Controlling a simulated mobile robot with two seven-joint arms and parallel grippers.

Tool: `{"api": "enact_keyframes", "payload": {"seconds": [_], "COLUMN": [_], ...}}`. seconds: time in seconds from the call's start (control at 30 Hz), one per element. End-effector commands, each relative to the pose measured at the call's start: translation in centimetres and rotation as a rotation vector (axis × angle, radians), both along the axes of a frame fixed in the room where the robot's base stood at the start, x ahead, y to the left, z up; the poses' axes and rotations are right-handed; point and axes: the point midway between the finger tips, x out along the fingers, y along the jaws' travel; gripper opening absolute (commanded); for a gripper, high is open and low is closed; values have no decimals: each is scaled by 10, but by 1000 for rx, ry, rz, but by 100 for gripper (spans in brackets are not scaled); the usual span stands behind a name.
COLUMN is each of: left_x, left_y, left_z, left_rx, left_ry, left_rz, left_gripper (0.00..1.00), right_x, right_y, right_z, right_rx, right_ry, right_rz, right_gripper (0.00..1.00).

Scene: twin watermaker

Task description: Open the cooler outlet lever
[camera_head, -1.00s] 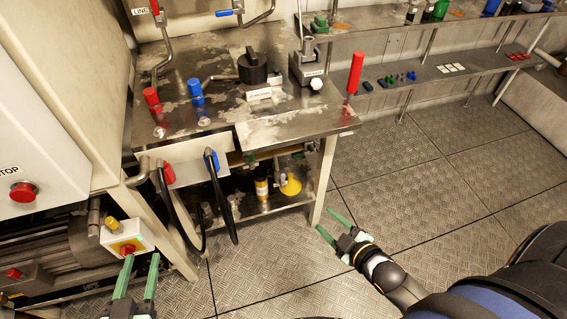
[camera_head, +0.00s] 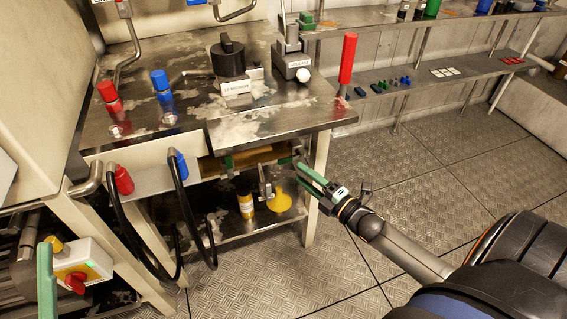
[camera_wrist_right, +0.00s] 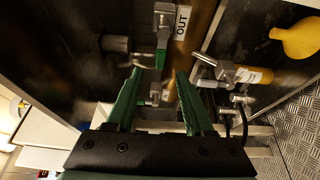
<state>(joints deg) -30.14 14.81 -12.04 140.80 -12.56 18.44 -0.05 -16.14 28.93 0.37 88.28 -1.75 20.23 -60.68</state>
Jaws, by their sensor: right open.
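In the right wrist view, a valve with a green-handled lever (camera_wrist_right: 162,58) sits beside the label "OUT" (camera_wrist_right: 182,22) on a brass-coloured pipe (camera_wrist_right: 203,25). My right gripper (camera_wrist_right: 157,74) is open and empty, its green fingers pointing toward the lever from below in that view. I cannot tell whether a finger touches it. In the head view my right gripper (camera_head: 303,173) is at the bench's right front leg, below the worktop. The brass pipe (camera_head: 262,157) shows partly under the worktop there. One green finger of my left gripper (camera_head: 46,280) shows at the lower left.
A yellow funnel (camera_head: 280,203) and a yellow bottle (camera_head: 245,205) are on the lower shelf (camera_head: 230,235). Black hoses (camera_head: 190,215) hang at the bench front. A bench leg (camera_head: 318,190) stands close to my right gripper. The floor to the right is clear.

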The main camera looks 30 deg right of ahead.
Motion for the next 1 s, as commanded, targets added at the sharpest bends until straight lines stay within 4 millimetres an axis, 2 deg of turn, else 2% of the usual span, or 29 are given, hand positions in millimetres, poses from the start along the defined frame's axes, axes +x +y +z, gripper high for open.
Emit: {"api": "enact_keyframes", "payload": {"seconds": [0.2, 0.3, 0.5, 0.93, 1.0], "left_x": [-32, -31, -31, -30, -30], "left_y": [-5, -5, -6, -6, -6], "left_z": [34, 27, 21, 20, 20], "left_rx": [5, 0, -6, -10, -10], "left_ry": [-205, -195, -188, -183, -183], "left_rz": [-42, -47, -54, -56, -56], "left_gripper": [50, 50, 50, 50, 50], "right_x": [35, 51, 73, 80, 80], "right_y": [5, 8, 12, 13, 13], "right_z": [-1, -2, -1, -1, -1], "right_rx": [0, 0, 1, 2, 2], "right_ry": [-2, -2, 0, 2, 2], "right_rz": [0, 0, 0, 0, 0], "right_gripper": [52, 52, 52, 52, 46]}}
